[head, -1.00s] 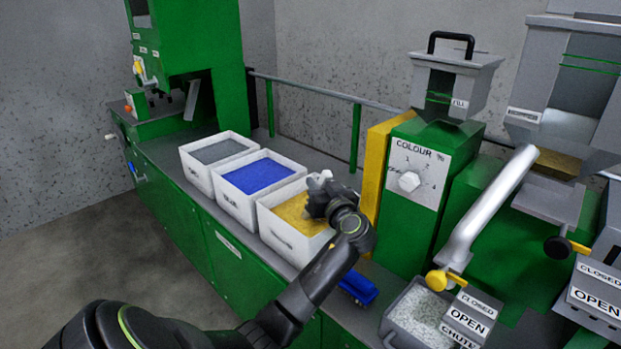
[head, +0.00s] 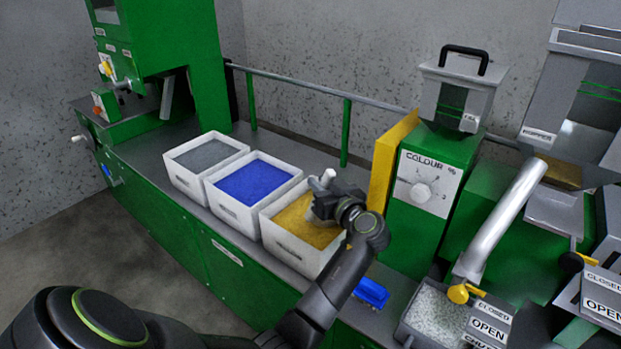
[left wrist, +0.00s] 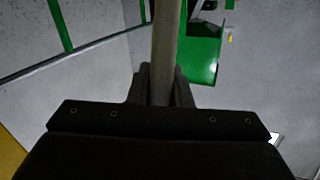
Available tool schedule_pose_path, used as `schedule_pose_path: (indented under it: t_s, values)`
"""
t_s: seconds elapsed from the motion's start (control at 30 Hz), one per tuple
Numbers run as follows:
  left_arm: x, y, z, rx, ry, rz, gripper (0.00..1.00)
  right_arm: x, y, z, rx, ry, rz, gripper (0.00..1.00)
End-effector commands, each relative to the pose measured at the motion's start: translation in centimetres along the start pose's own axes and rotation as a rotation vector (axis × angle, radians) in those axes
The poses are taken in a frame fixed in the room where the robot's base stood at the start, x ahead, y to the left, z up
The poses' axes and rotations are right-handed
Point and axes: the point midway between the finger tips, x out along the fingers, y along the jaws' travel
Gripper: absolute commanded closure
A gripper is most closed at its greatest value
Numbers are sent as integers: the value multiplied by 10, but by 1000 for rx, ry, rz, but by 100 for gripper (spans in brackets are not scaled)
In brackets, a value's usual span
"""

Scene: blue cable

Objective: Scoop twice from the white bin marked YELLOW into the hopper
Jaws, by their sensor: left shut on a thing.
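The white bin (head: 290,253) with yellow granules (head: 303,222) stands at the right end of a row of three bins. My left gripper (head: 328,200) is over this bin, its arm reaching in from the lower left. It is shut on a pale grey handle (head: 327,177), whose upper end sticks up above the fingers. The handle also shows between the fingers in the left wrist view (left wrist: 166,50). Whatever is on the handle's lower end is hidden. The small grey hopper (head: 459,95) with a black carrying handle sits on the green COLOUR % unit. My right gripper is not in view.
White bins with grey (head: 208,153) and blue (head: 254,181) contents stand to the left. The yellow panel (head: 392,160) and green unit (head: 420,225) rise right of the yellow bin. A blue object (head: 372,292) lies in front, and a tray of pale granules (head: 436,312) is at lower right.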

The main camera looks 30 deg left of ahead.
Motion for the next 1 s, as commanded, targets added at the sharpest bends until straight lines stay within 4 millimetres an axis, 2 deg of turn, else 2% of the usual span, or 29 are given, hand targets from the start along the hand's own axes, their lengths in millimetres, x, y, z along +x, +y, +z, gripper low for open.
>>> schedule_pose_path:
  t_s: [0.23,0.5,1.0]
  values:
    - [-1,-1,-11,-7,-11,3,100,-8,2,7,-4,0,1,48]
    - [7,-8,-30,-28,-62,10,100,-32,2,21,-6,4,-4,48]
    - [22,-19,-57,-68,-153,27,100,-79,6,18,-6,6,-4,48]
